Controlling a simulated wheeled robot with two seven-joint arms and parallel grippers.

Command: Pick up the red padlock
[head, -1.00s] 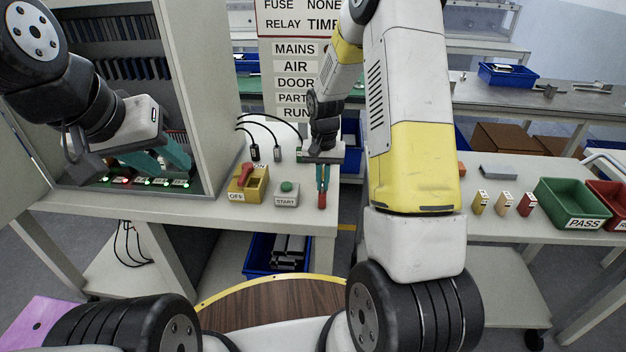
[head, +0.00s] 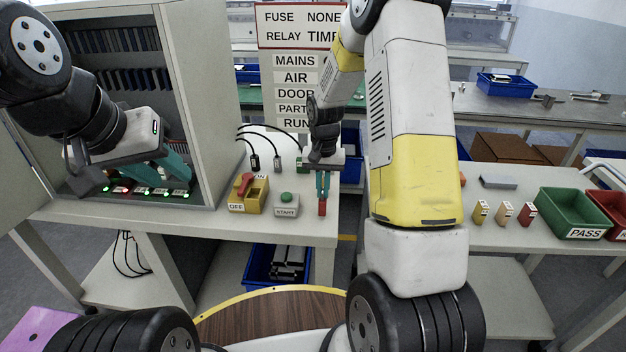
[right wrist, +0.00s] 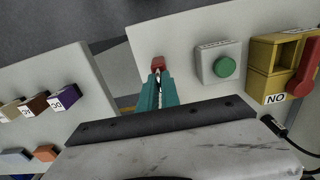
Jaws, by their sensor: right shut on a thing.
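The red padlock (head: 322,207) is at the front right corner of the grey bench in the head view. My right gripper (head: 322,196) points down over that corner and is shut on it. In the right wrist view the red padlock (right wrist: 158,63) shows at the tips of the teal fingers (right wrist: 158,78). I cannot tell whether it is clear of the bench top. My left gripper (head: 165,178) is at the opening of the cabinet, with its teal fingers apart and nothing seen between them.
A yellow switch box (head: 249,193) with a red lever and a START button box (head: 286,204) stand left of the padlock. Black cables (head: 262,150) lie behind. A side table holds small coloured blocks (head: 504,212) and a green PASS bin (head: 575,213).

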